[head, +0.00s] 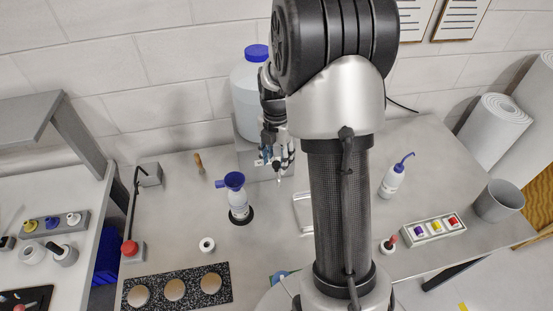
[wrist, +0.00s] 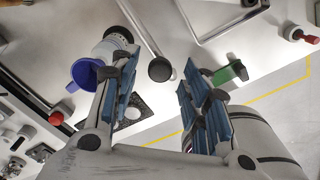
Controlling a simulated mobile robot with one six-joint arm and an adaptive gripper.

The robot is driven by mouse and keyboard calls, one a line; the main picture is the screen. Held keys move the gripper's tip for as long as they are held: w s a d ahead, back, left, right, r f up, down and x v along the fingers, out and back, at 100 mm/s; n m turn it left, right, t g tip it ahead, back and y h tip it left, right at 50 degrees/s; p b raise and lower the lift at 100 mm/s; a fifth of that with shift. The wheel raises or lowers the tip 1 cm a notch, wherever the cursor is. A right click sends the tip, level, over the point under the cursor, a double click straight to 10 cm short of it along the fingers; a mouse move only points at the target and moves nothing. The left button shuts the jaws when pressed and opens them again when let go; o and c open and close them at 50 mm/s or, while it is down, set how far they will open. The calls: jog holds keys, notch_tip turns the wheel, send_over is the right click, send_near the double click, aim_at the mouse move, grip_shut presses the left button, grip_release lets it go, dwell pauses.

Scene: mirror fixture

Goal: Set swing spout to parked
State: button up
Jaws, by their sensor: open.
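A thin pale rod with a round black end, which looks like the swing spout (wrist: 159,68), shows in the wrist view. It comes in from the top edge and ends between my fingertips in the picture. Whether my fingers are around it or above it, I cannot tell. My gripper (wrist: 160,72) is open with nothing held, its blue-padded fingers on either side of the black end. In the head view my gripper (head: 276,153) hangs just in front of the large white jug (head: 243,98) with a blue cap and hides most of the spout area.
A bottle with a blue funnel (head: 235,181) stands left of my gripper. A metal frame (head: 298,214) lies to the right, partly behind my arm. A red knob (head: 129,247) is farther left. A blue-tipped squeeze bottle (head: 393,181) stands right. Bench between funnel and jug is fairly clear.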

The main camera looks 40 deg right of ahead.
notch_tip(320, 180, up, 11)
jog(key=shift+r, duration=0.15)
